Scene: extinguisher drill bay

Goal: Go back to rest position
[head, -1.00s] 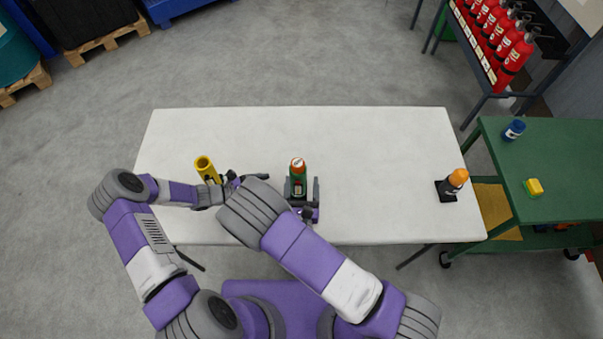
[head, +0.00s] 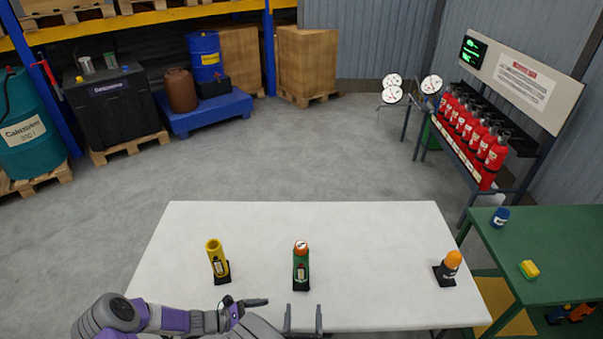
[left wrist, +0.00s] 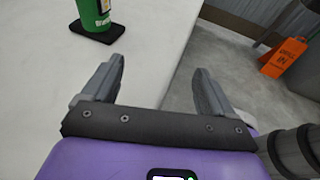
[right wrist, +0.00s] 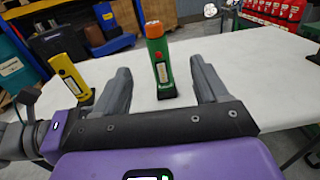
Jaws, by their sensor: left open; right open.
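A green cylinder with an orange top (head: 301,262) stands upright on a black base in the middle of the white table. It also shows in the right wrist view (right wrist: 160,62), beyond the fingers, and its lower part shows in the left wrist view (left wrist: 96,14). My right gripper (head: 304,319) is open and empty, apart from the cylinder on its near side, by the table's front edge. My left gripper (head: 258,306) is open and empty at the front, to the left of the right one. Most of my right arm is out of the head view.
A yellow tube (head: 216,258) stands on a black base at the left. An orange-topped item (head: 451,264) stands at the table's right end. A green bench (head: 550,250) stands beside the white table (head: 370,235). Red extinguishers (head: 487,145) hang on a rack behind.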

